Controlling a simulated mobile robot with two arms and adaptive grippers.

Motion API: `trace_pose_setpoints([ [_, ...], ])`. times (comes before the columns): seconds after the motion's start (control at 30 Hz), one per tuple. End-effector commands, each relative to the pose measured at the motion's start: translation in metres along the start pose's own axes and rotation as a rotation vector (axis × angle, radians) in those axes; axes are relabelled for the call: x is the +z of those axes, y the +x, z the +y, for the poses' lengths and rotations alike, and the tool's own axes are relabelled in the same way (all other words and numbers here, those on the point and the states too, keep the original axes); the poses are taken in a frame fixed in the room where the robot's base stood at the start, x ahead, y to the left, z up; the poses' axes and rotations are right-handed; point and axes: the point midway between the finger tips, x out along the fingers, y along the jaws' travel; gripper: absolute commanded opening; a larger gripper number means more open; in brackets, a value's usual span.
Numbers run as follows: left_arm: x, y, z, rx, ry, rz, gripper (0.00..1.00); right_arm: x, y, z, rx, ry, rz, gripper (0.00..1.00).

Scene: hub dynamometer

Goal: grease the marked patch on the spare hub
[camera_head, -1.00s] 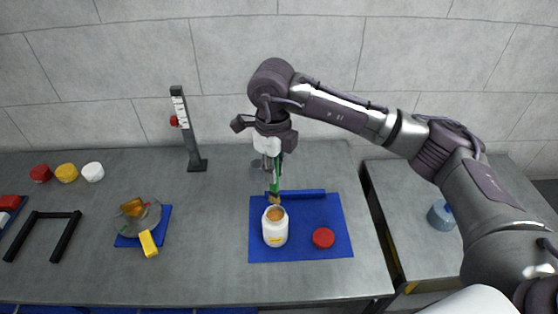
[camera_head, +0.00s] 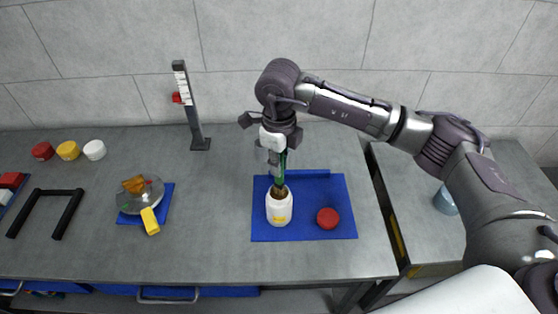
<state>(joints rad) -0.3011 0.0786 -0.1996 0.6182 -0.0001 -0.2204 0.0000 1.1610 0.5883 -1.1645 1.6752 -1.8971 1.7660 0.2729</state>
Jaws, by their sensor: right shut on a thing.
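A white jar (camera_head: 279,209) with a yellow label stands open on a blue mat (camera_head: 338,191). My right gripper (camera_head: 278,160) is above it, shut on a green-handled brush (camera_head: 281,172). The brush points down and its tip is at or inside the jar's mouth, so the tip is hidden. A red lid (camera_head: 327,218) lies on the mat right of the jar. The hub (camera_head: 148,191), a grey round part with an orange-brown piece on top, sits on a smaller blue mat at the left. A marked patch cannot be made out. My left gripper is not in view.
Red (camera_head: 43,151), yellow (camera_head: 68,150) and white (camera_head: 94,150) caps stand at the back left. A yellow block (camera_head: 150,221) lies by the hub. A black frame (camera_head: 67,214) and a dark post (camera_head: 193,112) also stand on the bench. The bench between the mats is clear.

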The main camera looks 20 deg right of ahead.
Motion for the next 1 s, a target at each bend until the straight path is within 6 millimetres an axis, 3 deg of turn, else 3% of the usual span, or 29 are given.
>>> trace_pose_setpoints([
  [1.0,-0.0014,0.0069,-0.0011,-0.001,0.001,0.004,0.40,0.0001,0.0071,0.0000,0.000,0.000,-0.001,0.00],
])
